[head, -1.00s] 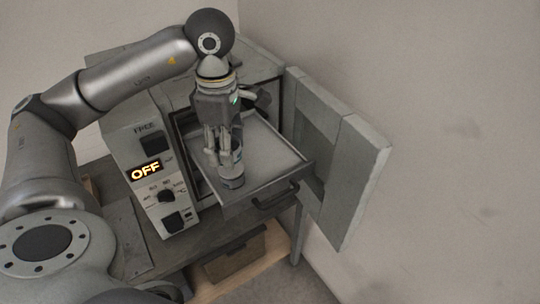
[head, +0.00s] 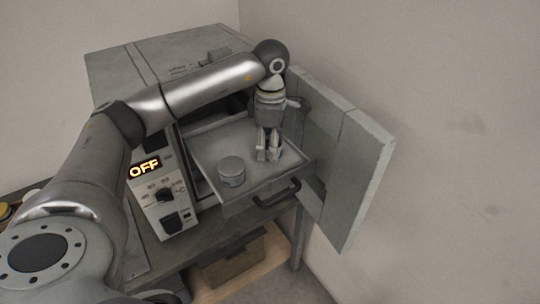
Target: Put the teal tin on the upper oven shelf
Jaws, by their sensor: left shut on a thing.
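A short round tin (head: 231,172), grey with a faint bluish side, stands upright on a pulled-out oven shelf (head: 215,149), near its front left. No strong teal shows. My left gripper (head: 268,158) points down over the same shelf, right of the tin and apart from it. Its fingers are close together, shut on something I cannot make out. The oven (head: 140,65) stands behind, its inside mostly hidden by my left arm. I cannot tell whether this shelf is the upper one. My right gripper is not in view.
The oven door (head: 345,165) stands open at the right, near the wall. The shelf has a dark front handle (head: 277,193). The control panel (head: 165,190) reads OFF. A box (head: 235,258) sits below the oven's table. Small items lie at the far left edge.

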